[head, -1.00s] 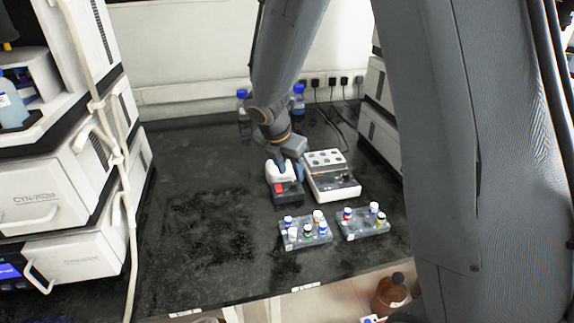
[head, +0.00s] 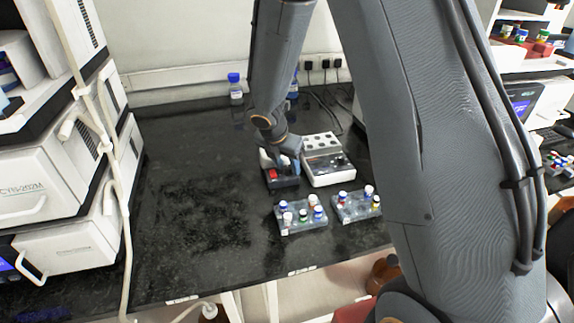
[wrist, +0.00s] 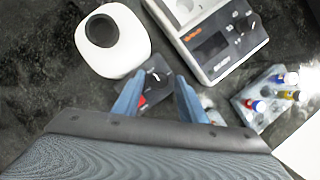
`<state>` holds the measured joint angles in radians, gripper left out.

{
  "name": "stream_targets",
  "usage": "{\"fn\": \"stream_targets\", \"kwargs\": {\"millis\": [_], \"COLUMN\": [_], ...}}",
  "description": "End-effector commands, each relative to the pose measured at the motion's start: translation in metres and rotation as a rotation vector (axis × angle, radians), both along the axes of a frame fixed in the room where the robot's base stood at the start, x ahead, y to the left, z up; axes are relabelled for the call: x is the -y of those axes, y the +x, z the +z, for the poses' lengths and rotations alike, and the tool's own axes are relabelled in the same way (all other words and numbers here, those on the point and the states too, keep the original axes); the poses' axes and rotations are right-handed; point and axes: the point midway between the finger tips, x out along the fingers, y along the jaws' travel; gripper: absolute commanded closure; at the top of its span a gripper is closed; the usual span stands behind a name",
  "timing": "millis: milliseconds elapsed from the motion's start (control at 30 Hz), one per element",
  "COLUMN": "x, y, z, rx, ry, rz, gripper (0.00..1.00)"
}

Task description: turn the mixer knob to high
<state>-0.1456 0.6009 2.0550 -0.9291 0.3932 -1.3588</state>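The mixer (head: 283,182) is a small dark unit with a red switch and a white head; it stands on the black bench. In the wrist view its white head (wrist: 128,52) has a dark round cup. Its dark knob (wrist: 157,76) carries a short white mark. My gripper (wrist: 159,76) is over the mixer's front, its two blue-grey fingers apart on either side of the knob. I cannot tell whether they touch it. The left finger partly covers the red switch (wrist: 142,101). In the head view my gripper (head: 287,163) hides part of the mixer.
A white block heater (head: 328,165) with a display and knobs stands close on the mixer's right. Two vial racks (head: 301,222) (head: 356,208) lie in front. A blue-capped bottle (head: 236,92) stands at the back. The bench's left part is clear.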

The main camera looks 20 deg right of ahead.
Motion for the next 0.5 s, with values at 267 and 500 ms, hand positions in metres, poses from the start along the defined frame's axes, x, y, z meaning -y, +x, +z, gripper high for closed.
{"fn": "stream_targets", "kwargs": {"millis": [267,500], "x": [0.0,-0.0001], "y": [-0.0002,-0.0001], "z": [0.0003,0.0005], "rx": [0.0,0.0], "ry": [0.0,0.0], "rz": [0.0,-0.008], "gripper": [0.92,1.0]}}
